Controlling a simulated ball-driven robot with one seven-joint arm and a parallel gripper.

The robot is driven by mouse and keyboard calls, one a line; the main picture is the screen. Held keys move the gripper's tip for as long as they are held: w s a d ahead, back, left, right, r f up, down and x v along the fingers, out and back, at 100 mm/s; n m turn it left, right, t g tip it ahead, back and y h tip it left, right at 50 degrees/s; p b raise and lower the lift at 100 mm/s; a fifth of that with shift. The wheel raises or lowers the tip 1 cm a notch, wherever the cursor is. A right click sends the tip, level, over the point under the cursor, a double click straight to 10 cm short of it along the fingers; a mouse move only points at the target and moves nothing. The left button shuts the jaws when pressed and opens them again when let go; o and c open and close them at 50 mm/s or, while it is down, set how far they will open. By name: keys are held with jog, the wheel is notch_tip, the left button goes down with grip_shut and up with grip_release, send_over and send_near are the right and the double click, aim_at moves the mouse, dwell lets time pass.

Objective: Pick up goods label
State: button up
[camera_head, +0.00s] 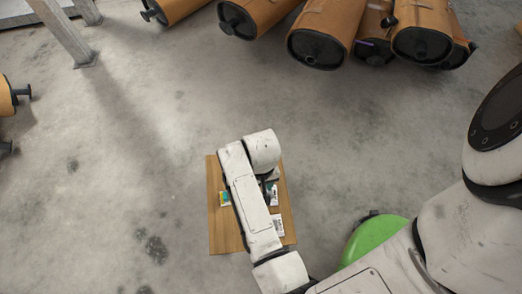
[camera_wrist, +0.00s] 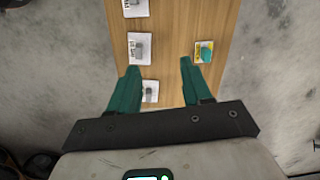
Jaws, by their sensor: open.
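Several small labels lie on a wooden board. In the wrist view, white printed labels with small grey pieces on them form a row: one at the top edge (camera_wrist: 136,7), one in the middle (camera_wrist: 134,57), and one (camera_wrist: 150,90) partly behind the left finger. A yellow-and-white label (camera_wrist: 198,57) with a teal piece lies right, just beyond the right fingertip. The head view shows the colourful label (camera_head: 224,199) and white labels (camera_head: 278,226) around my arm, which hides the rest. My gripper (camera_wrist: 158,70) is open and empty, its teal fingers over the board.
The wooden board (camera_head: 226,240) stands amid bare concrete floor (camera_head: 120,180). Several brown mufflers (camera_head: 330,25) with black ends lie along the top, and another (camera_head: 6,97) is at the left edge. A grey post (camera_head: 65,35) stands upper left.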

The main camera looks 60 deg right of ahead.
jog(key=w+d+f+m+h+b, duration=0.1)
jog(key=w+d+f+m+b, duration=0.1)
jog(key=w+d+f+b, duration=0.4)
jog(key=w+d+f+m+b, duration=0.1)
jog(key=w+d+f+b, duration=0.2)
jog(key=d, duration=0.5)
jog(key=f+b, duration=0.2)
jog(key=f, duration=0.1)
jog(key=f+b, duration=0.2)
jog(key=f, duration=0.2)
jog(key=s+f+b, duration=0.1)
jog(key=f+b, duration=0.2)
jog(key=shift+d+f, duration=0.3)
jog(key=shift+r, duration=0.1)
jog(key=shift+c, duration=0.4)
grip_shut()
